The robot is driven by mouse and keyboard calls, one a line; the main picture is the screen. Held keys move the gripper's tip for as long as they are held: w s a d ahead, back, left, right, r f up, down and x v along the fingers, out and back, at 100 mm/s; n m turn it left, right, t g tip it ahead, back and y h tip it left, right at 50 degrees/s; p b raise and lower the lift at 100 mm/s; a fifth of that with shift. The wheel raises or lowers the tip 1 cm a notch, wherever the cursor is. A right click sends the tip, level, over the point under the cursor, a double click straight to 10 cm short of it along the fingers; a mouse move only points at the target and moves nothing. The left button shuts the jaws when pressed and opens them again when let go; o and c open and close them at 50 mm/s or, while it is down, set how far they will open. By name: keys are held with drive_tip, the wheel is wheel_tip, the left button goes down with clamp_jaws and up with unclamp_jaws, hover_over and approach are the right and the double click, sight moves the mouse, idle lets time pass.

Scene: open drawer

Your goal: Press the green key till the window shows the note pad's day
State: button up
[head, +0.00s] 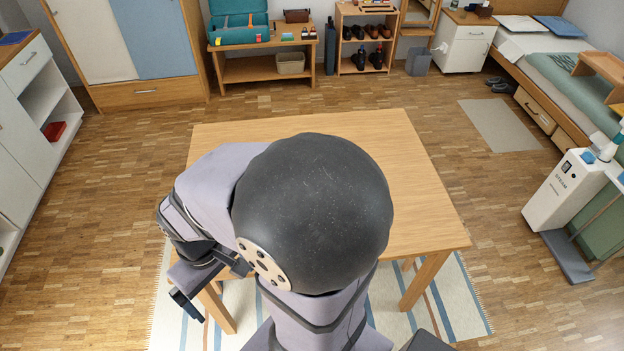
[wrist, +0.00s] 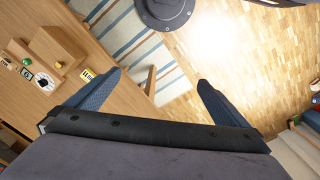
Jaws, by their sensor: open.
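In the wrist view a wooden device (wrist: 57,45) stands at the left on the table. Small parts show on or beside it: a green spot (wrist: 27,62) that may be the green key, a small dark-and-white window (wrist: 27,73) and a round black-and-white dial (wrist: 43,82). A yellowish card with dark marks (wrist: 87,75), perhaps the note pad, lies to their right. Its writing and the window's are too small to read. My gripper (wrist: 157,80) is open and empty, apart from all of these. In the head view my gripper (head: 187,297) hangs at the table's left front; my arm hides the device.
The visible part of the wooden table (head: 415,190) is bare at the back and right. A striped rug (head: 450,300) lies under it. A white machine (head: 560,190) stands at the right, and white cabinets (head: 25,130) line the left.

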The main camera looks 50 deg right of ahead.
drive_tip(key=shift+c, duration=0.3)
clamp_jaws()
idle(0.4)
idle(1.3)
